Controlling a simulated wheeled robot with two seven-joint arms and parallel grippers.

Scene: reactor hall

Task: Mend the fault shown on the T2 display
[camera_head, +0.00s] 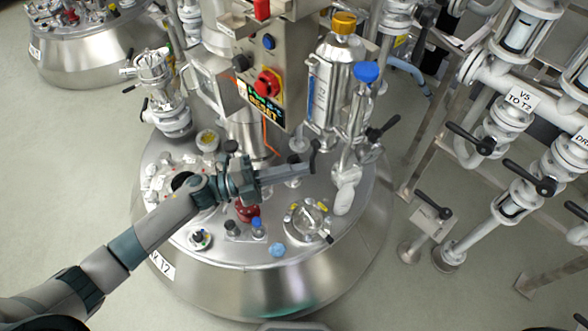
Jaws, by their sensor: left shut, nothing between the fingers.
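A steel tank (215,275) fills the middle of the view, with a label (162,265) ending in "2" on its left front. Above it stands a grey control box (285,60) with a red rotary switch (267,84) and a blue button (269,42). A small sign (263,109) with coloured lettering, seemingly "RESET", sits under the switch. I cannot read any fault message. My left gripper (308,168) is shut and empty above the tank lid, reaching right in front of the central column. It hides part of the lid. My right gripper is not in view.
A blue-capped fitting (366,73) and a yellow-capped cylinder (338,62) rise at the lid's right. A round clamped port (306,220) is at its front right. Valve pipes with a "V5 TO T2" sign (521,98) stand right. Floor at left is clear.

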